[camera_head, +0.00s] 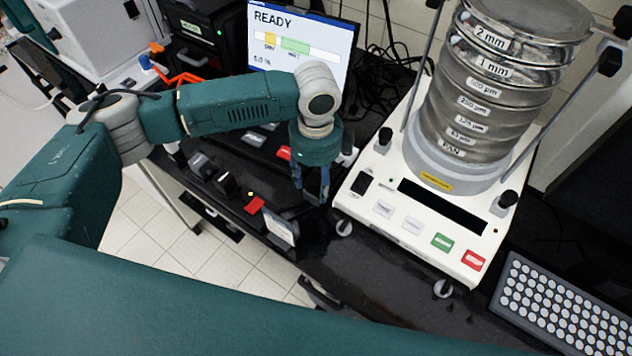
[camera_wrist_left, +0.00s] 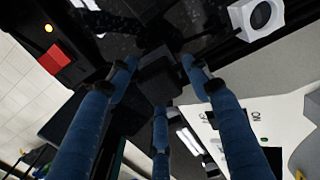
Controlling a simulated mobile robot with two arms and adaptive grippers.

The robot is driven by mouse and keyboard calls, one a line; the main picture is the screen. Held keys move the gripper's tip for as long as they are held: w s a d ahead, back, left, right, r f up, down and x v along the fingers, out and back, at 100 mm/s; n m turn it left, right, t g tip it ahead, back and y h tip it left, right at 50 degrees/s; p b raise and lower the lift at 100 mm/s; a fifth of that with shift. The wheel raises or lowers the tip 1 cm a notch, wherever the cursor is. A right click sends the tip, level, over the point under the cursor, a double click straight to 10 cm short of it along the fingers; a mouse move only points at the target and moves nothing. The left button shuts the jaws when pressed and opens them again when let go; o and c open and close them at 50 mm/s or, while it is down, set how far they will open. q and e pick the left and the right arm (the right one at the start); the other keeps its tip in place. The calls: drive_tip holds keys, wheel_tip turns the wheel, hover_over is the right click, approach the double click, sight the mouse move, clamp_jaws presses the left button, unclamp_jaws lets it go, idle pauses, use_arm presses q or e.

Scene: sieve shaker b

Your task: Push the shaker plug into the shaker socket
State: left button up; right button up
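My left gripper (camera_head: 312,192) points down just left of the sieve shaker (camera_head: 425,215), above the dark bench. In the left wrist view its three blue fingers (camera_wrist_left: 158,80) stand apart around a dark block (camera_wrist_left: 157,76). This may be the shaker plug, but I cannot tell for sure, nor whether the fingers touch it. A dark strip with a red switch (camera_head: 254,205) and a small orange light (camera_head: 250,194) lies left of the gripper; the red switch also shows in the left wrist view (camera_wrist_left: 55,58). I cannot make out the shaker socket for certain. My right gripper is out of view.
A monitor reading READY (camera_head: 300,45) stands behind my left arm. A small white upright piece (camera_head: 281,232) stands by the bench's front edge. Cables (camera_head: 385,85) lie behind the shaker. Tiled floor shows at the left.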

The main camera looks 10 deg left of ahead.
sight(316, 178)
use_arm(q)
clamp_jaws()
drive_tip(key=shift+o, duration=2.3)
unclamp_jaws()
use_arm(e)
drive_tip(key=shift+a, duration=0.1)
use_arm(q)
drive_tip(key=shift+r, duration=0.1)
wheel_tip(316, 178, up, 12)
